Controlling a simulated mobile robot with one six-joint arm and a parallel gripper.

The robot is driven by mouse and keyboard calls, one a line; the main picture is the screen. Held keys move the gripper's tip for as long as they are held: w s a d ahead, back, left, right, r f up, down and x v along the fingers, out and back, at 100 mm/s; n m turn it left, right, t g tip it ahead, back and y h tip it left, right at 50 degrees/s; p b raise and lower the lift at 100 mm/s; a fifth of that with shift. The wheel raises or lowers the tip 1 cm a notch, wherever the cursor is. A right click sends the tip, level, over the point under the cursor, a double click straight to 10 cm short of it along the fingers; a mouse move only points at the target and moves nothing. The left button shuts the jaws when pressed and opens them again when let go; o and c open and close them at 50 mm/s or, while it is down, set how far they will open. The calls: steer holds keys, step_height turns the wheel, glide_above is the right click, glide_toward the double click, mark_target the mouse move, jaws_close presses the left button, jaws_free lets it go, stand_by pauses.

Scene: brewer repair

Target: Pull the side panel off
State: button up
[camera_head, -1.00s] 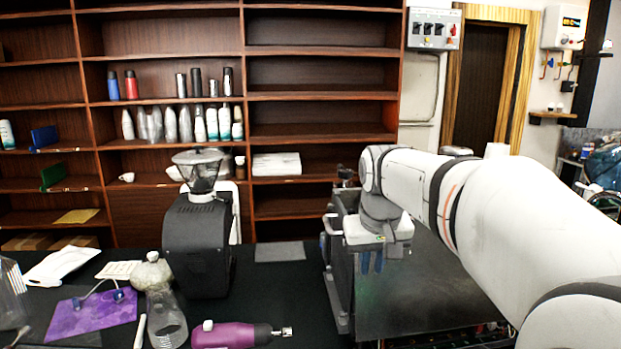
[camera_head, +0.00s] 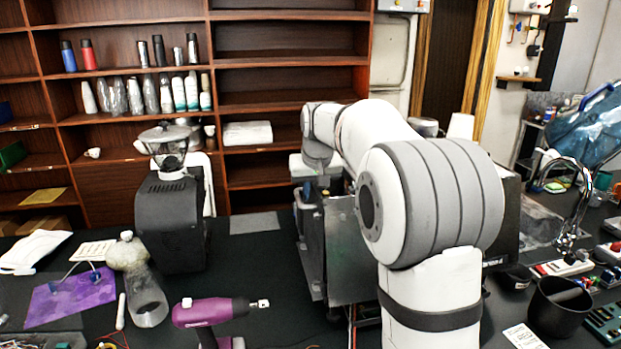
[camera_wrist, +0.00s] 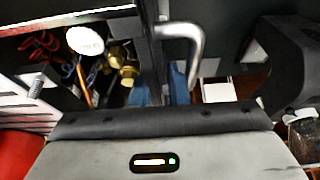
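The brewer is a boxy dark metal machine (camera_head: 352,255) on the black worktop, with its left side facing the clear table. The side panel shows in the wrist view as a dark upright edge (camera_wrist: 152,45) with a bent silver handle (camera_wrist: 190,38) on its right. My gripper (camera_wrist: 160,88) is at the panel's edge. One blue finger is on each side of the edge, apart in the picture. I cannot tell whether they press on it. In the head view the gripper is small, at the brewer's far left corner, and my arm hides part of the brewer.
Left of the brewer stands a black grinder (camera_head: 172,215). Brass fittings (camera_wrist: 122,62) and coloured wires show inside the brewer. The black worktop between grinder and brewer is mostly clear, with a grey mat (camera_head: 254,223). A black cup (camera_head: 558,305) stands at right.

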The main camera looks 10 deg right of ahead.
mark_target(298, 195)
steer(key=shift+x, duration=1.1)
jaws_close()
steer(key=shift+a+r, duration=0.1)
steer(key=shift+a, duration=0.05)
stand_by(0.8)
steer(key=shift+a+r+p, duration=0.25)
steer(key=shift+a+p, duration=0.2)
steer(key=shift+a, duration=0.95)
steer(key=shift+r, duration=0.1)
steer(key=shift+a, duration=0.1)
